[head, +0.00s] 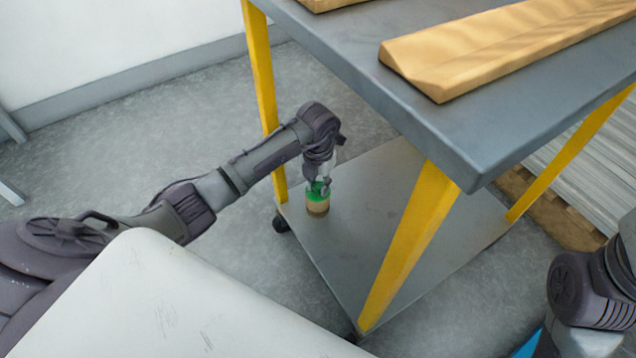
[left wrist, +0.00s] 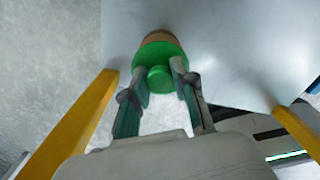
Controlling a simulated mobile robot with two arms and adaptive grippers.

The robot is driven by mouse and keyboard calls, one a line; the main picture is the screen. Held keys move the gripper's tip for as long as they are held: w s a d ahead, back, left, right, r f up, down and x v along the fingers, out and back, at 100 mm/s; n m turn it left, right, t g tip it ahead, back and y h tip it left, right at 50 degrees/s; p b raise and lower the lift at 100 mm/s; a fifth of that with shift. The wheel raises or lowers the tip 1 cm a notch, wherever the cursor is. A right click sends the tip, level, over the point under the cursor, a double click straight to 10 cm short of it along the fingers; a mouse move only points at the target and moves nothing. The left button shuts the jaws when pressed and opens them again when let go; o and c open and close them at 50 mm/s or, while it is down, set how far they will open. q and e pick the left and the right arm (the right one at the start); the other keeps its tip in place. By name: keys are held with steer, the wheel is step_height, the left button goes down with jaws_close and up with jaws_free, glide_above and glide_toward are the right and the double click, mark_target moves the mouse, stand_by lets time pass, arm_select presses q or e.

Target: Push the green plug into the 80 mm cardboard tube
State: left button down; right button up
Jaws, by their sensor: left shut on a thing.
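The cardboard tube (head: 317,208) stands upright on the lower shelf of the cart, near its back left leg. The green plug (head: 316,196) is at the tube's top end, its wide flange over the brown rim. In the left wrist view the plug (left wrist: 156,53) shows its flange and a round knob, with a little of the tube (left wrist: 157,35) beyond it. My left gripper (head: 319,184) points down from above and is shut on the plug's knob (left wrist: 160,80). How deep the plug sits in the tube is hidden. My right gripper is out of view.
The grey upper tabletop (head: 430,110) overhangs the lower shelf (head: 370,205), with yellow legs (head: 412,240) at its corners. Long tan wooden-looking pieces (head: 500,45) lie on the tabletop. The shelf around the tube is clear. A pallet (head: 560,210) stands at the right.

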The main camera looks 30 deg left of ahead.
arm_select(q)
steer(key=shift+f, duration=0.15)
steer(key=c, duration=0.8)
jaws_free()
steer(key=shift+c, duration=0.2)
step_height(320, 180, up, 12)
steer(key=shift+s, duration=0.15)
